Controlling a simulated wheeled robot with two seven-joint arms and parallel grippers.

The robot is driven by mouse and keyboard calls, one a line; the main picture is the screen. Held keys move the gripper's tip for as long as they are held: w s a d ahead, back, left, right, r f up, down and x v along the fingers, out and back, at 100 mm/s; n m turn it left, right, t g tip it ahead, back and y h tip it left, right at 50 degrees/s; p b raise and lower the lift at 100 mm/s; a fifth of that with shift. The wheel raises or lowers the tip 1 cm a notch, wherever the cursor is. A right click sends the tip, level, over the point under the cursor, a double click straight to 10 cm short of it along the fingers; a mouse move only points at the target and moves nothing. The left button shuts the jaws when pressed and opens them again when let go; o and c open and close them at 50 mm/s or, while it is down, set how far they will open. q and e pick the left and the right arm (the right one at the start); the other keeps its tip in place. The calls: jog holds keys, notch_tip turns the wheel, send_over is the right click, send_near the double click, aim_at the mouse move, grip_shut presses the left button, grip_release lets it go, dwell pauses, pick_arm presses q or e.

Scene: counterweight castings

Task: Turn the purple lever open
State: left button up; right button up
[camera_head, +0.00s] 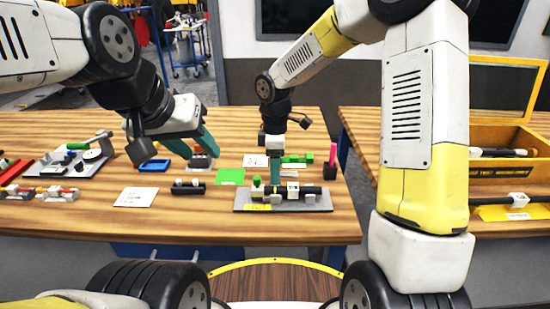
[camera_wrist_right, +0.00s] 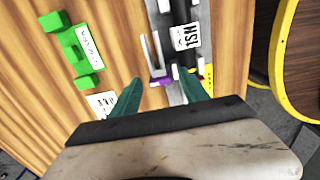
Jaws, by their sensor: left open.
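The purple lever (camera_wrist_right: 160,81) shows as a small purple piece in the right wrist view, between the fingertips and beside a grey fixture plate (camera_head: 322,206). I cannot make it out in the head view, where the right gripper covers that part. My right gripper (camera_head: 275,178) points down over the left part of the fixture. In the wrist view its green fingers (camera_wrist_right: 163,88) are apart, with the lever's end between them; contact cannot be told. My left gripper (camera_head: 180,152) is open and empty, above the left part of the table.
A green block (camera_wrist_right: 80,50) lies behind the fixture. A pink upright post (camera_head: 332,154) stands behind its right end. A grey plate with parts (camera_head: 60,170) lies at the left. A yellow-edged crate (camera_head: 500,168) sits on the right table, past a gap.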

jog(key=shift+r, duration=3.9)
jog(key=s+d+r+m+t+y, duration=0.1)
jog(key=s+d+r+m+t, duration=0.2)
jog(key=s+d+r+m, duration=0.2)
jog(key=s+d+r+m+t+y, duration=0.1)
jog(key=s+d+r+m+t, duration=0.2)
jog(key=s+d+r+m, duration=0.3)
jog(key=s+d+m, duration=0.3)
jog(key=s+m, duration=0.3)
jog(key=s, duration=0.2)
jog(key=shift+s+r, duration=0.15)
jog(key=shift+r, duration=0.1)
